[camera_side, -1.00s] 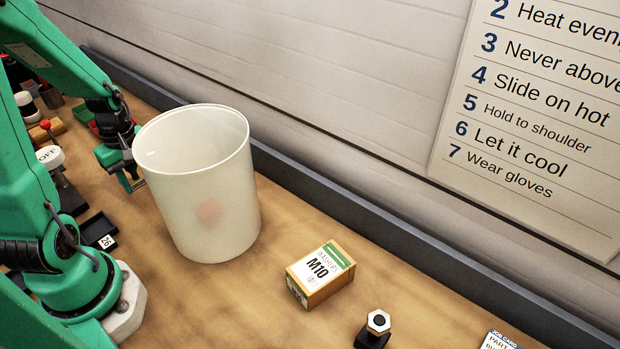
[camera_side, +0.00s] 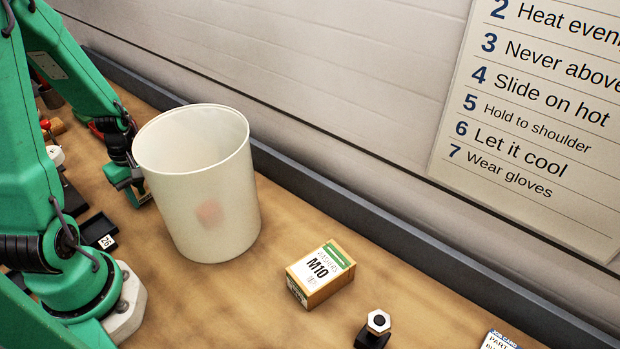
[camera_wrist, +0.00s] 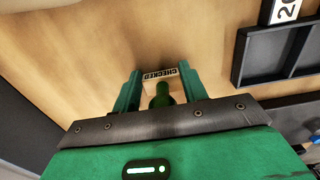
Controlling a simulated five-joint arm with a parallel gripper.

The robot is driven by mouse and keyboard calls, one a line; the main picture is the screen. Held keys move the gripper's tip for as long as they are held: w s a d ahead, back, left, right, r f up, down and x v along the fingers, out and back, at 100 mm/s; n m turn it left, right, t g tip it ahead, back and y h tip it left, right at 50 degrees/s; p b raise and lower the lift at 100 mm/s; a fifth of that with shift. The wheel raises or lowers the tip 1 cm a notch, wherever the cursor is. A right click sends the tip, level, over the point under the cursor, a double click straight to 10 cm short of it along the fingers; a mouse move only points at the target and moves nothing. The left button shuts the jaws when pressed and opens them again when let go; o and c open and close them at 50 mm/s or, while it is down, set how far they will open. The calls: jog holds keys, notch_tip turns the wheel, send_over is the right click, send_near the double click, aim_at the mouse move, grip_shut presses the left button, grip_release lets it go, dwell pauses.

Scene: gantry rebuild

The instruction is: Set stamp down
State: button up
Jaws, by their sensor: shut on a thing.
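The stamp (camera_wrist: 162,96) is in the wrist view, with a green knobbed handle and a pale block marked CHECKED. It sits between the two green fingers of my gripper (camera_wrist: 162,88), which is shut on it. In the side view my gripper (camera_side: 138,190) is low over the bench behind the left edge of the white bin, and the stamp is mostly hidden there. I cannot tell whether its base touches the bench.
A black tray (camera_wrist: 268,54) labelled 26 lies right of my gripper in the wrist view. The translucent white bin (camera_side: 205,200) stands close by, a reddish thing showing through its wall. An M10 box (camera_side: 321,275) and a hex-topped piece (camera_side: 378,322) stand farther right. Bare wood lies between.

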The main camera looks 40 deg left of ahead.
jog(key=shift+f, duration=0.15)
jog(key=o, duration=1)
jog(key=shift+r, duration=6.15)
jog(key=shift+w, duration=0.1)
